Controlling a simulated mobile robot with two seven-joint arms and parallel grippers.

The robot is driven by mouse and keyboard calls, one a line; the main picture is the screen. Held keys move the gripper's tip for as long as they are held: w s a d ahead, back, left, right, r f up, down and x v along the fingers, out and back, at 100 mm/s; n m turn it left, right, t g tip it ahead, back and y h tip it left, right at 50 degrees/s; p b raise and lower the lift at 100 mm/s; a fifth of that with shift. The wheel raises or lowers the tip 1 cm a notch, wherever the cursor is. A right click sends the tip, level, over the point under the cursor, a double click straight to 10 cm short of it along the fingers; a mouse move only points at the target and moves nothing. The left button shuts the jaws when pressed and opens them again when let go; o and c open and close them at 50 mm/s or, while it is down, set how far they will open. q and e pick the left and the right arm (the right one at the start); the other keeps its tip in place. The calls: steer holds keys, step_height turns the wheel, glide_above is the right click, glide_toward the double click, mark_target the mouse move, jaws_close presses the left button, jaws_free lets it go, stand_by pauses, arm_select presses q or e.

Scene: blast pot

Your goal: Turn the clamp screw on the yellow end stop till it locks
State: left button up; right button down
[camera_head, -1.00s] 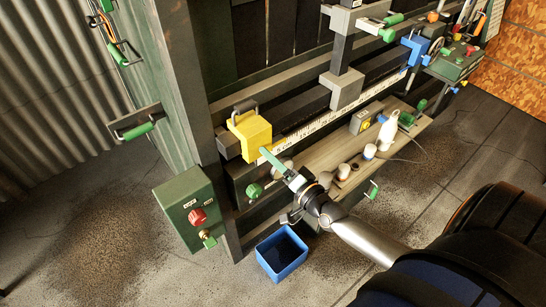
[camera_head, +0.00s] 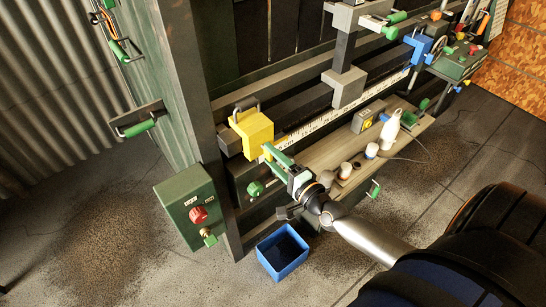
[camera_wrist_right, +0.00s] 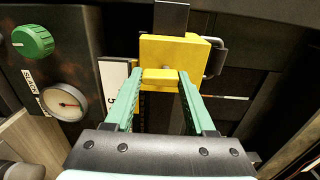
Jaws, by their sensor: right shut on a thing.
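The yellow end stop (camera_head: 254,131) is a block with a dark handle, sitting on the rail at the left end of the white scale. In the right wrist view the end stop (camera_wrist_right: 192,48) fills the top middle, with its clamp screw (camera_wrist_right: 160,74), a small yellow bar, in front. My right gripper (camera_head: 273,154) reaches the front of the end stop from the lower right. Its green fingers lie on either side of the clamp screw and are shut on it. The screw is mostly hidden in the head view. My left gripper is not in view.
A green knob (camera_wrist_right: 33,41) and a round gauge (camera_wrist_right: 65,102) are left of the fingers in the wrist view. A green box with a red button (camera_head: 198,214) and a blue bin (camera_head: 283,252) are below. A white bottle (camera_head: 391,127) stands on the shelf at right.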

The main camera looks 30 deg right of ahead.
steer(key=shift+c, duration=1.2)
jaws_free()
steer(key=s+d, duration=0.1)
steer(key=s, duration=1.1)
steer(key=shift+s+b, duration=0.2)
steer(key=shift+b, duration=0.25)
